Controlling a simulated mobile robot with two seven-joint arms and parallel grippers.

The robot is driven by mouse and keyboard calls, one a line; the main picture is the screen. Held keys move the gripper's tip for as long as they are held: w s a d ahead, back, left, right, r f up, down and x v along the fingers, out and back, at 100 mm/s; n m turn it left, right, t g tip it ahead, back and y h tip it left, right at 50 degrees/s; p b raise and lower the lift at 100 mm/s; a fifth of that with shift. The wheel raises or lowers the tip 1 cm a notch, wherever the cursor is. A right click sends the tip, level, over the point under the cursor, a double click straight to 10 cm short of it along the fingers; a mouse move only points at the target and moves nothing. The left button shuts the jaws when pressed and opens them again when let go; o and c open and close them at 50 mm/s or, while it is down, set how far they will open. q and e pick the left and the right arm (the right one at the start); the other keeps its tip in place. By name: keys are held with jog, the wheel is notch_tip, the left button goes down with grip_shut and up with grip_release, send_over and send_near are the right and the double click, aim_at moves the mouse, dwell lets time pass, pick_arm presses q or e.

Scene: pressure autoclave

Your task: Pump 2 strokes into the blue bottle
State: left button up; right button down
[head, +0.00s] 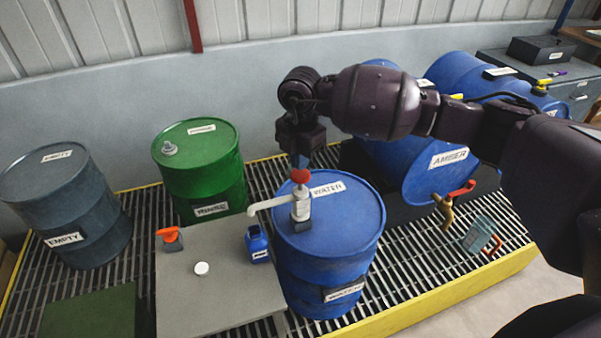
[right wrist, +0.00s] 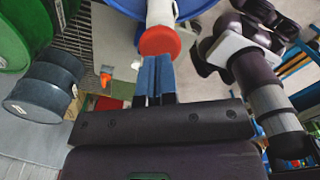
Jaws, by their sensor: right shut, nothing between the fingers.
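The blue bottle (head: 258,245) stands upright and uncapped-looking on the grey table, under the spout end of the pump (head: 300,208). The pump stands on top of the blue WATER drum (head: 340,238), with a white spout reaching left and a red knob (head: 300,176) on top. My right gripper (head: 300,160) is shut and empty, its fingertips pointing down just above the red knob; I cannot tell if they touch. In the right wrist view its blue fingers (right wrist: 157,75) lie together beside the red knob (right wrist: 158,42). My left gripper is not in view.
The grey table (head: 215,310) also carries a white cap (head: 201,268) and an orange-topped item (head: 169,237). A green drum (head: 200,165) and a grey EMPTY drum (head: 62,205) stand left. A blue AMBER drum (head: 432,165) with a brass tap (head: 445,208) lies right.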

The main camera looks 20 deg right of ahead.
aim_at(301, 174)
jog(key=shift+f+b, duration=0.55)
jog(key=shift+f, duration=1.6)
jog(key=shift+f+b, duration=0.4)
jog(key=shift+f, duration=0.05)
jog(key=shift+r, duration=0.1)
jog(key=shift+r+p, duration=1.05)
jog(key=shift+r, duration=0.5)
jog(key=shift+r+p, duration=0.75)
jog(key=shift+r, duration=0.4)
